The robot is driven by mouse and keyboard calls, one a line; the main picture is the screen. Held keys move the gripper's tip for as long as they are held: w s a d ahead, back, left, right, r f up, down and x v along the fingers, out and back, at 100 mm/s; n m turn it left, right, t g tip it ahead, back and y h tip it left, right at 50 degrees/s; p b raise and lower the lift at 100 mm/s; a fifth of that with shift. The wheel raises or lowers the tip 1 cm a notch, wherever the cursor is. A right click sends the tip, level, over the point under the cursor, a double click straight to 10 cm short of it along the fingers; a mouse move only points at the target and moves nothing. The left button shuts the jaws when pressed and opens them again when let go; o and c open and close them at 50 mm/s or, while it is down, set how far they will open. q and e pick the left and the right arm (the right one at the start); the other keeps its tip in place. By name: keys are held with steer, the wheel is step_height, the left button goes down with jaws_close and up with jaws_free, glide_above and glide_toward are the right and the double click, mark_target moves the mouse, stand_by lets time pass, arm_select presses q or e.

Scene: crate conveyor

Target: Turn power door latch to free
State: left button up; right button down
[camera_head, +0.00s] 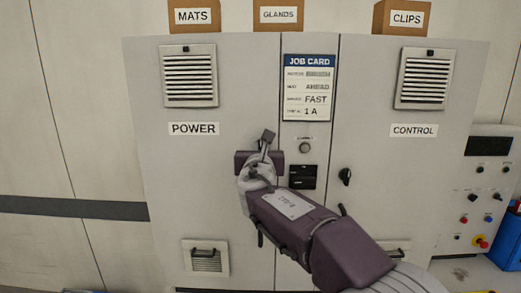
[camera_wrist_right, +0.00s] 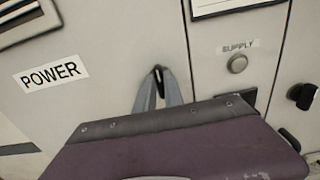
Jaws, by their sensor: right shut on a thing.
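The power door (camera_head: 205,150) is the left grey cabinet door, labelled POWER, and it looks closed. My right gripper (camera_head: 265,142) reaches in from the lower right to the right side of this door. In the right wrist view its two grey fingers (camera_wrist_right: 158,84) meet around a small dark latch (camera_wrist_right: 158,73), and the gripper is shut on it. The fingers and wrist cover most of the latch, so I cannot tell its exact turn angle. My left gripper is not in view.
The black control door latch (camera_head: 345,176) sits to the right on the door labelled CONTROL. A narrow centre panel holds the job card (camera_head: 308,88) and a round supply button (camera_head: 305,148). A control console (camera_head: 485,190) with a red button stands at the far right.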

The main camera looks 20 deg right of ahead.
steer(key=shift+f, duration=0.1)
steer(key=shift+s+d+f+m+b, duration=0.15)
steer(key=shift+m+b, duration=2.35)
steer(key=shift+m, duration=1.9)
steer(key=shift+w+d+f+m+b, duration=0.1)
steer(key=shift+m+b, duration=2.35)
steer(key=shift+m, duration=1.95)
steer(key=c, duration=1.4)
jaws_free()
steer(key=shift+c, duration=0.2)
steer(key=shift+s, duration=0.1)
